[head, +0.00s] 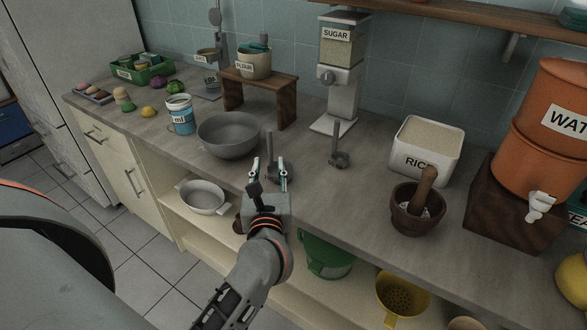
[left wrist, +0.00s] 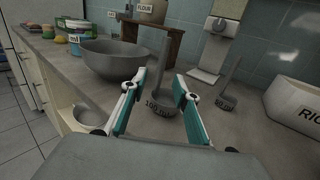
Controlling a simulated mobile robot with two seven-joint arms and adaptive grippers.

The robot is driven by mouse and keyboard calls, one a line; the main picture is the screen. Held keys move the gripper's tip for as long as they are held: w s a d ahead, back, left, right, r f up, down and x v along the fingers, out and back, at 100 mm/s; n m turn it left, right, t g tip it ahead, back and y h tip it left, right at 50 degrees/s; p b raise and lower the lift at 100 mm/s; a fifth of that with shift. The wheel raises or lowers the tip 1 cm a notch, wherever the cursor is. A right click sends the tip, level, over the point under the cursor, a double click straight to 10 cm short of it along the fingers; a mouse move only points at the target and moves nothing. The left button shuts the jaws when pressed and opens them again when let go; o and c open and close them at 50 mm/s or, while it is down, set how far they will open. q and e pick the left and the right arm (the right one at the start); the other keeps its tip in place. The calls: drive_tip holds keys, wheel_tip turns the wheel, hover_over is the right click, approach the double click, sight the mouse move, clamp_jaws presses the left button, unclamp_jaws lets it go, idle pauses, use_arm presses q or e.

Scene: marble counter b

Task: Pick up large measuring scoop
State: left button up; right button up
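The large measuring scoop (head: 269,146), dark grey with an upright handle, stands on the counter near its front edge. In the left wrist view its cup (left wrist: 160,106) is marked "100 ml". My left gripper (head: 270,173) is open, its teal-lined fingers on either side of the scoop in the picture. I cannot tell whether they touch it. In the head view the gripper partly hides the scoop's cup. A smaller scoop (head: 339,158) stands to the right, and it also shows in the left wrist view (left wrist: 227,101), marked "50 ml". My right gripper is not in view.
A grey bowl (head: 229,135) stands close to the left of the large scoop. A wooden stand (head: 285,103) and a sugar dispenser (head: 342,80) are behind. A mortar (head: 412,216) and rice bin (head: 425,150) stand right. Bare counter lies between the smaller scoop and mortar.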

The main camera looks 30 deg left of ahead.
sight(270, 151)
use_arm(q)
drive_tip(key=shift+w, duration=0.2)
drive_tip(key=shift+x, duration=1.25)
drive_tip(key=p+x, duration=0.1)
drive_tip(key=x, duration=0.4)
clamp_jaws()
